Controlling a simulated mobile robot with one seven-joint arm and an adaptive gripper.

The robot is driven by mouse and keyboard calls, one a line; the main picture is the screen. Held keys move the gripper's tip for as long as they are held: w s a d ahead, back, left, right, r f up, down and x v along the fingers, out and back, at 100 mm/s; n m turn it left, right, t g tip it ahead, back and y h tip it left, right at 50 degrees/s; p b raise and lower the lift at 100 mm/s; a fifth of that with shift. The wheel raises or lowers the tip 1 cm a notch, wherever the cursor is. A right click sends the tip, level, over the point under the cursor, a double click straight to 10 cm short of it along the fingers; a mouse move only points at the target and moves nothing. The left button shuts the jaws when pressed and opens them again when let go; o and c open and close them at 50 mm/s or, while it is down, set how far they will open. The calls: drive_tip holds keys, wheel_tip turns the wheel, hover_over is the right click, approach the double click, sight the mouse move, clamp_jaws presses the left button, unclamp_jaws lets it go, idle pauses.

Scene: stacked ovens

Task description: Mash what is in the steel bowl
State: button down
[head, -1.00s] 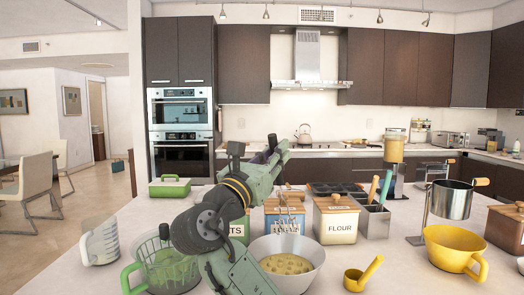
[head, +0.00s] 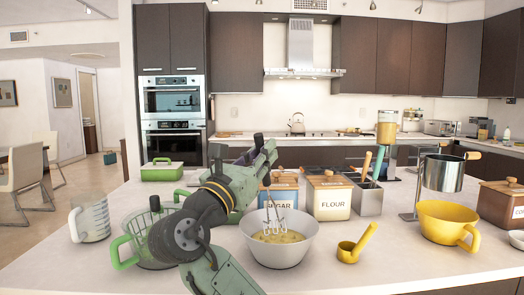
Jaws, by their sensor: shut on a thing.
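The steel bowl (head: 279,254) stands upright on the counter, right of my arm. Yellow food (head: 290,238) lies in it. The wire end of a masher (head: 273,222) reaches down into the bowl and meets the food. The masher's upper part cannot be made out against my arm and the canisters. My arm rises from the bottom of the picture, bends left of the bowl and points away towards the back.
A flour canister (head: 329,197) and a sugar canister (head: 284,193) stand behind the bowl. A yellow scoop (head: 348,252) and a yellow bowl (head: 442,222) are to its right. The front counter edge is clear.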

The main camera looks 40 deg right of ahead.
sight(266, 188)
drive_tip(key=shift+w+d+f+b, duration=0.2)
drive_tip(key=shift+d+f+b, duration=0.2)
drive_tip(key=shift+f+b, duration=0.7)
drive_tip(key=shift+w+d+f+b, duration=0.25)
drive_tip(key=shift+d+f+b, duration=0.25)
drive_tip(key=shift+f, duration=1.05)
drive_tip(key=shift+w+d+f+b, duration=0.2)
drive_tip(key=shift+d+f+b, duration=0.1)
drive_tip(key=shift+f+b, duration=0.85)
drive_tip(key=shift+f, duration=0.2)
